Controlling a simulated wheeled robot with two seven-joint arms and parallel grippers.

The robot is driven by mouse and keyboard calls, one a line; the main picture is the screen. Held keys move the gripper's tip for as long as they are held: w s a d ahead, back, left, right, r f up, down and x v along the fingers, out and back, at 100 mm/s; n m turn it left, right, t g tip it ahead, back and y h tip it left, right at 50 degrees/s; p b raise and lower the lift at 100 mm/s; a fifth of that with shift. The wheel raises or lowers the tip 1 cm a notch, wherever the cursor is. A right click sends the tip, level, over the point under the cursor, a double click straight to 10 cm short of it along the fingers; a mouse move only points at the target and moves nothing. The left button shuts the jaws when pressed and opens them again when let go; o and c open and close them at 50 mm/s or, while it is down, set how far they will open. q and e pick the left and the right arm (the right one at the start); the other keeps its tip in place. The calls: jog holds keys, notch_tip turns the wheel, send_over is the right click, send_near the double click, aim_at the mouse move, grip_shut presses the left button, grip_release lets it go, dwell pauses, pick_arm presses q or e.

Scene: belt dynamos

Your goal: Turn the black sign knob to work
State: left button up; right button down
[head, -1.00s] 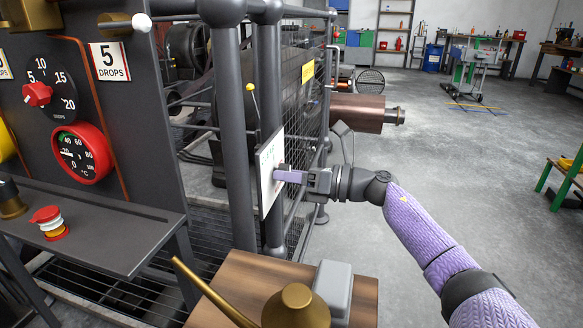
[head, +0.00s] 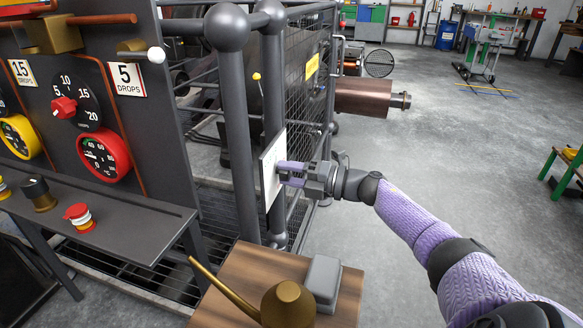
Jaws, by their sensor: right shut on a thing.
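The white sign (head: 267,187) hangs on the guard posts near the middle of the head view, seen nearly edge-on. My right gripper (head: 282,172) reaches it from the right, with its purple fingers at the sign's face. The fingers are shut on the sign's knob, which they and the steep angle hide, so its position cannot be read. My left gripper is out of view.
A grey guard post (head: 237,125) and mesh fence stand around the sign. Below is a wooden stand (head: 240,266) with a brass oil can (head: 288,303) and a grey box (head: 322,283). A gauge panel (head: 160,150) stands at left. The floor at right is open.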

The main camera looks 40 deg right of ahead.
jog(key=m+p, duration=0.1)
jog(key=m, duration=0.3)
jog(key=shift+m, duration=0.3)
jog(key=shift+c, duration=1.5)
grip_release()
jog(key=shift+o, duration=0.4)
